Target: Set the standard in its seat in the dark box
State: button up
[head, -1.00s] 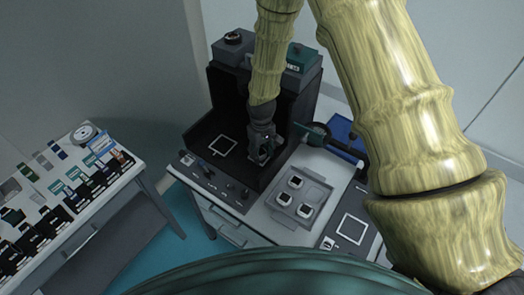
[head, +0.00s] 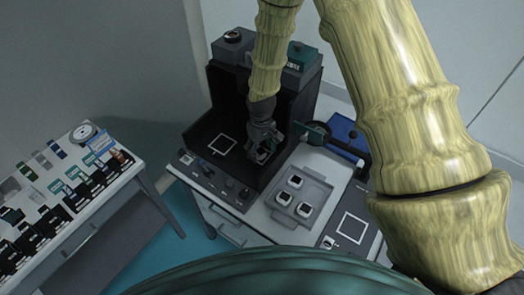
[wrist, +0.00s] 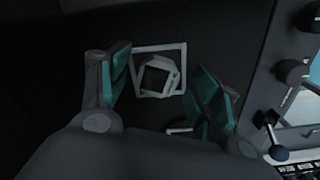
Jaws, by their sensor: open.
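The standard, a small pale-framed piece with a dark square face (wrist: 157,77), lies on the floor of the dark box (head: 207,127). In the wrist view it overlaps a white square outline (wrist: 184,58) and is turned askew to it. My gripper (wrist: 163,88) is open, with a teal-padded finger on each side of the standard and visible gaps to it. In the head view my gripper (head: 262,152) is low inside the box, and its fingers mostly hide the standard. Another white square outline (head: 234,143) to its left looks empty.
Knobs (head: 230,183) line the box's front edge. A grey tray (head: 317,184) with several pale-framed pieces stands in front right, beside a dark pad with a white outline (head: 352,228). A dark round-headed device (head: 312,133) and blue bin (head: 345,130) are close right.

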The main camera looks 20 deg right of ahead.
aim_at(261, 153)
notch_tip(261, 153, up, 11)
jog(key=b, duration=0.3)
dwell(0.4)
